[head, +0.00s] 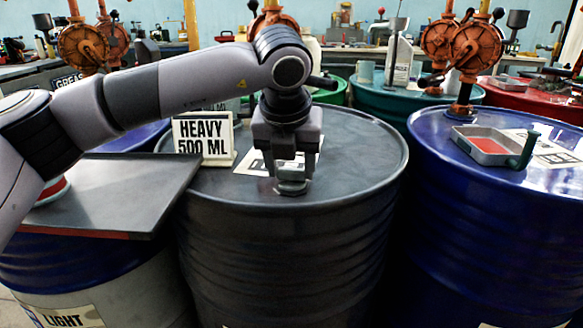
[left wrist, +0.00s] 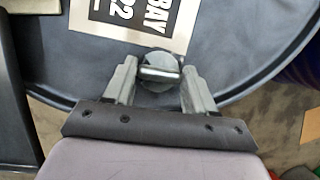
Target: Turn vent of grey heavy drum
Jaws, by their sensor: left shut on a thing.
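The grey heavy drum (head: 350,165) stands upright in the middle of the head view, its dark lid facing up. Its vent (head: 292,188) is a small grey cap near the lid's front edge, and it also shows in the left wrist view (left wrist: 159,70). My left gripper (head: 289,175) points straight down over the vent and is shut on it, one finger on each side. The fingers hide part of the cap in the head view. My right gripper is not in view.
A "HEAVY 500 ML" sign (head: 203,140) stands on the lid left of the gripper, beside a printed label (head: 256,164). A dark tray (head: 115,190) lies left, above the "LIGHT" drum. A blue drum (head: 480,220) at right carries a small red-bottomed tray (head: 487,146) and a pump (head: 470,60).

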